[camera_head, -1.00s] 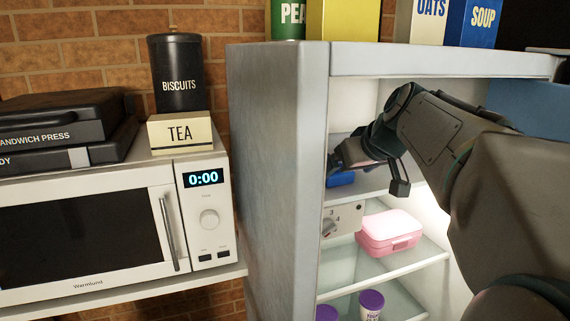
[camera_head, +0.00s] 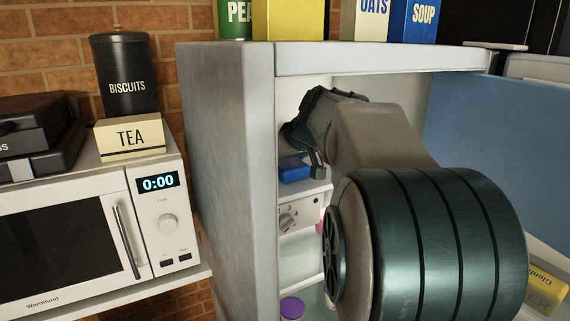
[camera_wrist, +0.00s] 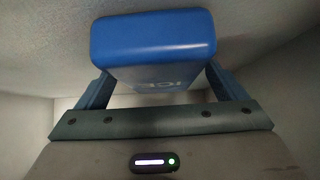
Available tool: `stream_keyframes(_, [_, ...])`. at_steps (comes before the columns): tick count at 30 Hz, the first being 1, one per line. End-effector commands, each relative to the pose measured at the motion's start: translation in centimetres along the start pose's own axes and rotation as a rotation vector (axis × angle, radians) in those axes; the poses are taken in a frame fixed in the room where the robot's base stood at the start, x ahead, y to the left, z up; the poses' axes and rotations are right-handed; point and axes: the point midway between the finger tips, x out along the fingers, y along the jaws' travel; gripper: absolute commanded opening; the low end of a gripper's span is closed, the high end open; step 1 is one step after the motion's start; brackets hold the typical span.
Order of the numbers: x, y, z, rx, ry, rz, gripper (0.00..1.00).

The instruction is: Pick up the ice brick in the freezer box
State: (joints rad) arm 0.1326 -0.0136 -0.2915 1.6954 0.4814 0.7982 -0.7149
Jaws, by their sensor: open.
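The ice brick (camera_wrist: 152,38) is a blue, rounded block with "ICE" lettering, large in the wrist view. My gripper (camera_wrist: 160,88) is open, with one blue finger at each side of the brick's lower part. I cannot tell whether either finger touches it. In the head view the ice brick (camera_head: 294,170) sits in the upper freezer box of the open fridge, below my wrist. My arm reaches in from the right and covers much of the inside.
The fridge's left wall (camera_head: 225,180) and top edge (camera_head: 380,60) frame the opening. A control panel with a dial (camera_head: 300,218) and a purple-lidded cup (camera_head: 291,307) are below. The blue open door (camera_head: 505,150) is right. A microwave (camera_head: 75,235) stands left.

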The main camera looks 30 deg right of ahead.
Motion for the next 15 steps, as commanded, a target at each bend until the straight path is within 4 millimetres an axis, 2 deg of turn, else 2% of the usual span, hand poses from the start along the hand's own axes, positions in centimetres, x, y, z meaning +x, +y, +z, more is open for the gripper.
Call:
stream_keyframes(2, [-0.02,0.0,0.01,0.0,0.0,0.0,0.91])
stream_keyframes(8, [-0.03,0.0,0.02,0.0,0.0,0.0,0.35])
stream_keyframes(9, [-0.03,0.0,0.02,0.0,0.0,0.0,0.33])
stream_keyframes(15, [-0.1,0.01,-0.05,-0.001,0.001,0.001,0.33])
